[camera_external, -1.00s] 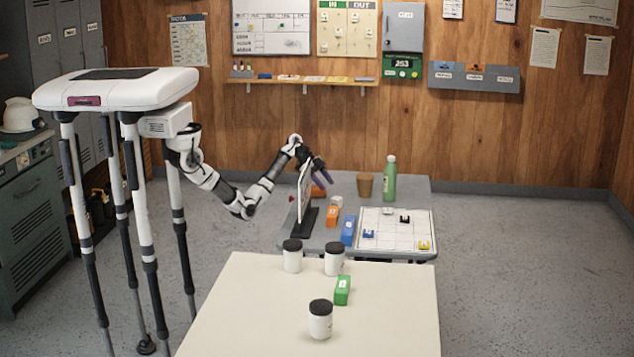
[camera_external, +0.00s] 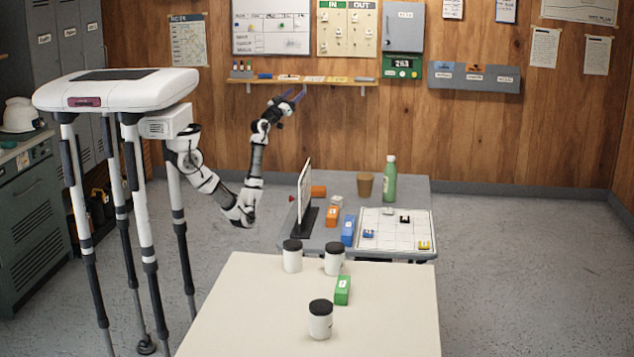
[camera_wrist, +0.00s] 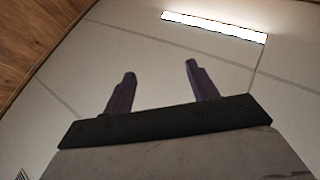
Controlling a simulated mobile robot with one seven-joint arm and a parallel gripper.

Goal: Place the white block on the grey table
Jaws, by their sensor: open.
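A small whitish block (camera_external: 337,201) sits on the grey table (camera_external: 405,185), behind an orange block and right of the upright panel; it is small in the picture. My gripper (camera_external: 294,97) is raised high above and behind the table, near the back wall, well apart from the block. In the wrist view my gripper (camera_wrist: 160,68) points up at the ceiling, its two purple fingers spread with nothing between them.
The grey table holds an upright panel (camera_external: 303,195), orange block (camera_external: 332,217), blue block (camera_external: 348,231), brown cup (camera_external: 365,185), green bottle (camera_external: 389,180) and white board (camera_external: 395,240) with small pieces. A cream table (camera_external: 260,310) in front carries jars and a green block (camera_external: 343,290).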

